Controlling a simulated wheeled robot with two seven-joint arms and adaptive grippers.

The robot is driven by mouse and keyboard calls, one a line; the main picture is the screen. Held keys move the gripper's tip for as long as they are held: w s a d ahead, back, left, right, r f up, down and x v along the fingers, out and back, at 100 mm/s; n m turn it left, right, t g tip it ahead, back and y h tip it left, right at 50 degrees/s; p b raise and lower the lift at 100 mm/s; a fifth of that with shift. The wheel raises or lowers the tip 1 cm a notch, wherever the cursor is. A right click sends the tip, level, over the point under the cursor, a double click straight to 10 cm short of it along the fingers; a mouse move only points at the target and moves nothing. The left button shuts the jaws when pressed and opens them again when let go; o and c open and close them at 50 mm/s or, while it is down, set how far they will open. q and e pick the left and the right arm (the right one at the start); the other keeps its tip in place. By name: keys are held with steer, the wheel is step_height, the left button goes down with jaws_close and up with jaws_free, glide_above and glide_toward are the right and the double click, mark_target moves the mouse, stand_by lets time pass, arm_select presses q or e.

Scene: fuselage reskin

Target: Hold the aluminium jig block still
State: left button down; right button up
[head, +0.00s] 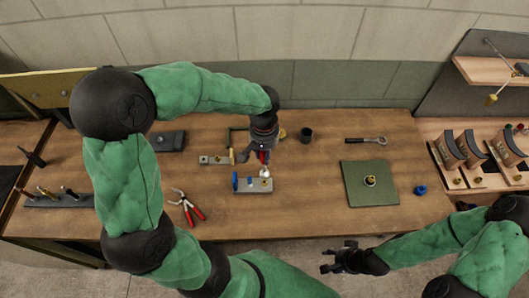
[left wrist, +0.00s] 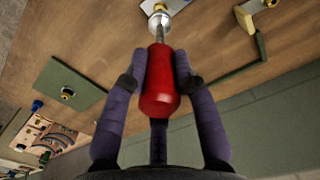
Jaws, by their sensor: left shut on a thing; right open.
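A grey metal block (head: 253,187), which looks like the aluminium jig block, lies near the middle of the table with a blue knob and a brass piece on it. My left gripper (head: 264,150) is above its far side, shut on a red-handled screwdriver. The red handle (left wrist: 160,85) sits between the fingers in the left wrist view. Its shaft points down to a silver round piece (left wrist: 159,14); I cannot tell whether the tip touches. My right gripper (head: 339,259) is open and empty, short of the table's front edge and apart from the block.
A second small fixture (head: 214,160) with a brass knob lies behind the block. Red-handled pliers (head: 187,206) lie to the left. A green mat (head: 360,184) with a round fitting, a blue ring (head: 421,190), a black cup (head: 306,134) and a ratchet (head: 366,141) are to the right.

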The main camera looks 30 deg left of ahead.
arm_select(q)
steer(key=shift+f+b, duration=1.7)
steer(key=shift+f, duration=0.65)
